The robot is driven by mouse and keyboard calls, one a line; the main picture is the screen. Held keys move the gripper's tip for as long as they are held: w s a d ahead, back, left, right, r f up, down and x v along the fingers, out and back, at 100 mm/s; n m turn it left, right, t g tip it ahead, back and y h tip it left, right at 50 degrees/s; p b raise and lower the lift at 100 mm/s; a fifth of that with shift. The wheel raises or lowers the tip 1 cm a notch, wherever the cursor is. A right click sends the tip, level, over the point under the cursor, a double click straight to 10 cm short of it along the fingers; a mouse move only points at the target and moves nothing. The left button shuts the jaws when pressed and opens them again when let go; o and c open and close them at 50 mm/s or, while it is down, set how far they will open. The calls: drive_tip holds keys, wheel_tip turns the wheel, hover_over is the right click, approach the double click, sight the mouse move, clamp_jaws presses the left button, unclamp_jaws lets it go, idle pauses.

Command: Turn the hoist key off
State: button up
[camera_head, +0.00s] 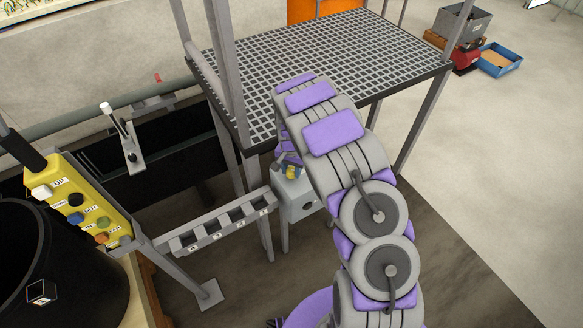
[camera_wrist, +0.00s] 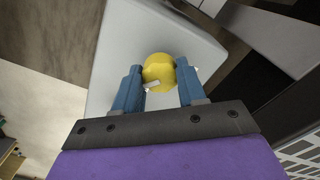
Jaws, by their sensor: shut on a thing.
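A grey box on a post (camera_head: 298,200) stands below the grated platform's near corner. A round yellow piece (camera_wrist: 158,68) sits on its pale top face, with a small light metal tab (camera_wrist: 151,86) in front of it. This looks like the hoist key. My gripper (camera_wrist: 160,75) has its two blue fingers closed on either side of the piece. In the head view the yellow piece (camera_head: 291,172) shows small beside the fingers, and my arm hides part of the box. The key's exact angle is hard to tell.
A grated platform (camera_head: 320,60) on posts stands close behind my arm. A slotted grey rack (camera_head: 220,227) is left of the box. A yellow button panel (camera_head: 80,205) and black drum (camera_head: 60,265) are farther left.

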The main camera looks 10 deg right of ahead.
sight(290, 170)
drive_tip(key=m, duration=0.4)
drive_tip(key=shift+m, duration=0.4)
drive_tip(key=shift+w+m, duration=0.1)
drive_tip(key=shift+m, duration=2.4)
drive_tip(key=o, duration=1)
drive_tip(key=shift+a, duration=0.15)
drive_tip(key=shift+o, duration=0.2)
wheel_tip(290, 170, up, 17)
drive_tip(key=p, duration=0.2)
drive_tip(key=shift+r, duration=0.2)
